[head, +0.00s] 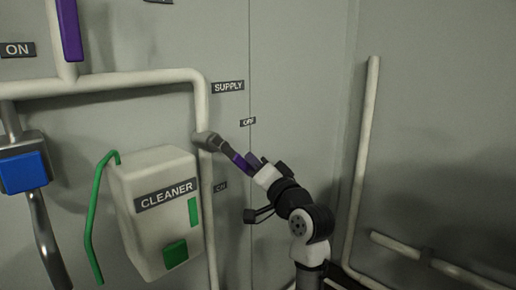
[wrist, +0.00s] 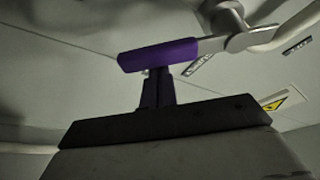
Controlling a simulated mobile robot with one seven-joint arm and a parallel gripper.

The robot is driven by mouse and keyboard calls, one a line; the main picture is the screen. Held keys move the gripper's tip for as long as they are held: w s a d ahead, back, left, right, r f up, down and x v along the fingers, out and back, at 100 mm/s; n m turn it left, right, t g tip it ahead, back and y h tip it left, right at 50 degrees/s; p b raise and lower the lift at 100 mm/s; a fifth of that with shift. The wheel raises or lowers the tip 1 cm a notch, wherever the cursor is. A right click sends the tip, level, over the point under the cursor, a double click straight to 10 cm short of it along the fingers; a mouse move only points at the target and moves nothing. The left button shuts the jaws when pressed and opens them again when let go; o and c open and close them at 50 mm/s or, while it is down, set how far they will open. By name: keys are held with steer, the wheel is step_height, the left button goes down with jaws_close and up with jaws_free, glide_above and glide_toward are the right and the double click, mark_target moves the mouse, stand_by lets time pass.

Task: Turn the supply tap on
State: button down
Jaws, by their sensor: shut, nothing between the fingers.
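The supply tap (head: 207,141) is a grey valve on the white pipe, below the SUPPLY label (head: 228,87). Its lever slants down and right and ends in a purple grip (head: 239,161). The lever lies between the OFF label (head: 248,121) above and the ON label (head: 220,186) below. My gripper (head: 253,161) is shut and empty at the outer end of the lever. In the wrist view, the closed fingers (wrist: 157,88) stand right against or just beside the purple grip (wrist: 158,55); I cannot tell whether they touch. The valve body (wrist: 228,22) shows at upper right.
A white CLEANER box (head: 155,215) with a green hose (head: 92,215) hangs left of the pipe. A blue fitting (head: 24,172) and another purple handle (head: 68,30) are farther left. A bare vertical pipe (head: 362,160) stands at right. The wall between is clear.

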mark_target(242, 170)
steer(key=shift+s+a+f+p, duration=0.3)
steer(key=shift+s+a+f, duration=0.3)
steer(key=shift+f, duration=0.2)
steer(key=shift+s+a+f+m+h, duration=0.35)
steer(key=shift+a+m+h, duration=0.05)
steer(key=shift+m, duration=0.5)
steer(key=shift+s+a+f+p, duration=0.4)
steer(key=shift+s+a+f, duration=0.2)
steer(key=shift+s+a, duration=0.45)
steer(key=shift+a, duration=0.05)
